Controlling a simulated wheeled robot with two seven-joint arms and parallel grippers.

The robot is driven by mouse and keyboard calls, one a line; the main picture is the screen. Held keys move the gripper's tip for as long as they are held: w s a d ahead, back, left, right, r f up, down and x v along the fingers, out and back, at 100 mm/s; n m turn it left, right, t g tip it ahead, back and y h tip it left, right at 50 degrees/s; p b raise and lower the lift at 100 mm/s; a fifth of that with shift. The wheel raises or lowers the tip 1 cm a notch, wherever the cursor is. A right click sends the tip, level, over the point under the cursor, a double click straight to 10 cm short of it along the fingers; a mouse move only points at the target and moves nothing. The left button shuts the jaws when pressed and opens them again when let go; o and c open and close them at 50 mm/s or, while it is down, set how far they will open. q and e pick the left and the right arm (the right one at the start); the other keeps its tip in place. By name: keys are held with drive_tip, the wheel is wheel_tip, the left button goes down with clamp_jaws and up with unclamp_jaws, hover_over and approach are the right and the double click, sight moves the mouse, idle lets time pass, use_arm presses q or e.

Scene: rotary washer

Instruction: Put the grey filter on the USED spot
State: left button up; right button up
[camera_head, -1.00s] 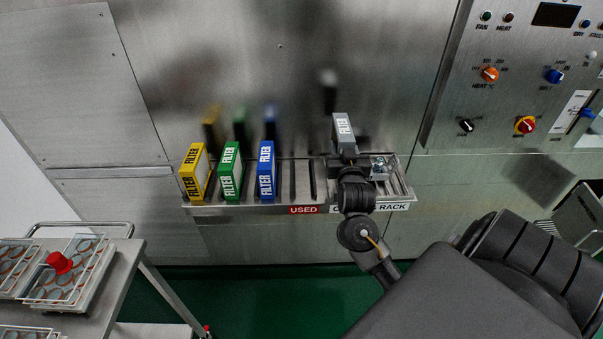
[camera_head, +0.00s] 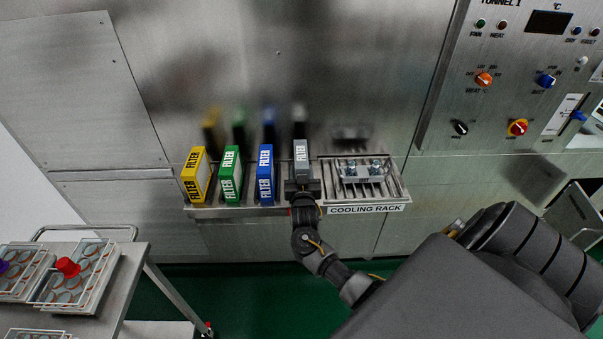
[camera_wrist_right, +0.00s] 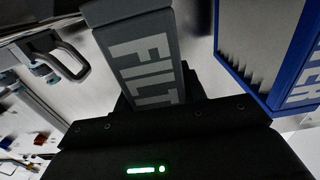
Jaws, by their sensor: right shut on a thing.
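The grey filter (camera_head: 301,158) stands upright in my right gripper (camera_head: 302,185), to the right of the blue filter. In the right wrist view the grey filter (camera_wrist_right: 147,55) rises from the jaws of the right gripper (camera_wrist_right: 155,100), which is shut on its lower part. The filter is over the part of the shelf where the USED label showed earlier; the label is now hidden behind my gripper and arm. I cannot tell whether the filter's bottom touches the shelf. My left gripper is not in view.
Yellow (camera_head: 196,175), green (camera_head: 230,175) and blue (camera_head: 265,174) filters stand in slots on the left. The blue filter (camera_wrist_right: 270,45) is close beside in the wrist view. The cooling rack (camera_head: 395,187) at right bears a metal handled piece (camera_head: 362,174). A trolley (camera_head: 135,270) stands at lower left.

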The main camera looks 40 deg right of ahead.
drive_tip(key=shift+f, duration=0.55)
drive_tip(key=shift+f, duration=0.2)
drive_tip(key=o, duration=1.1)
